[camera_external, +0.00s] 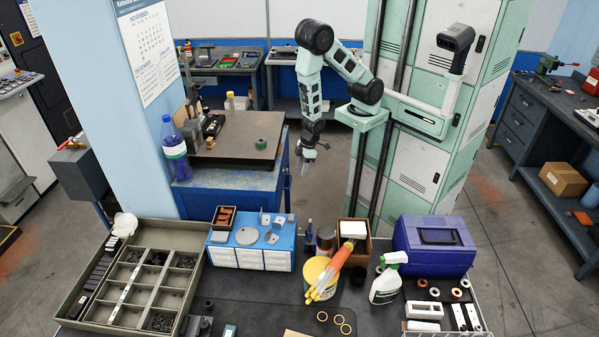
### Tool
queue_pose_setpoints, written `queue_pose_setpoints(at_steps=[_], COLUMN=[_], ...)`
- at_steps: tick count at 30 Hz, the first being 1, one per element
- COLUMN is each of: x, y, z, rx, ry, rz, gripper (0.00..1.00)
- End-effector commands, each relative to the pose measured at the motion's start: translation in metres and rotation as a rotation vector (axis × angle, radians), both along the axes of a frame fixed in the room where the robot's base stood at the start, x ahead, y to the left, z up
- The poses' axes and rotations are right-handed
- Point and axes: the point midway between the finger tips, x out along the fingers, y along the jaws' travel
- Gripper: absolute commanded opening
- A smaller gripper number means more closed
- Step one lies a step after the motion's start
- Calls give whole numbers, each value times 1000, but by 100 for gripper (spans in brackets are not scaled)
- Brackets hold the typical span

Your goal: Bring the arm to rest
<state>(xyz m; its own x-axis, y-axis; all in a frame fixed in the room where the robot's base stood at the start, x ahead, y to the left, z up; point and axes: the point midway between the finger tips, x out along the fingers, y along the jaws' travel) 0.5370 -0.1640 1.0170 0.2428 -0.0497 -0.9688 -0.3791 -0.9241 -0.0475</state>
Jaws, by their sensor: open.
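My gripper (308,157) hangs from my arm (309,95), pointing down. It is at the right of the blue-sided work table, over open floor behind the front bench. The gripper is open and nothing shows between its fingers. The arm rises from its mount, bends at the top and comes down to the gripper. The gripper is apart from the bench and the table; the fingers are small in this view.
The front bench holds a compartment tray (190,275), a blue-and-white drawer unit (265,258), a yellow tub (320,277), a spray bottle (387,283) and a purple case (434,244). A blue bottle (174,150) stands on the work table (233,152).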

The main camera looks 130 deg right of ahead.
Motion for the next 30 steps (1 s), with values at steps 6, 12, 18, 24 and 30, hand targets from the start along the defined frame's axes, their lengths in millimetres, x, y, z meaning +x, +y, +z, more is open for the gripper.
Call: queue_pose_setpoints(at_steps=[6,12,18,24,30], x=[0,-49,-112,-145,-148], y=[106,182,219,227,227], z=[37,78,108,121,124], rx=[45,41,-2,-35,-37], ry=[54,121,182,217,222], rz=[334,664,941,1065,1074], gripper=[45,45,45,47,47])
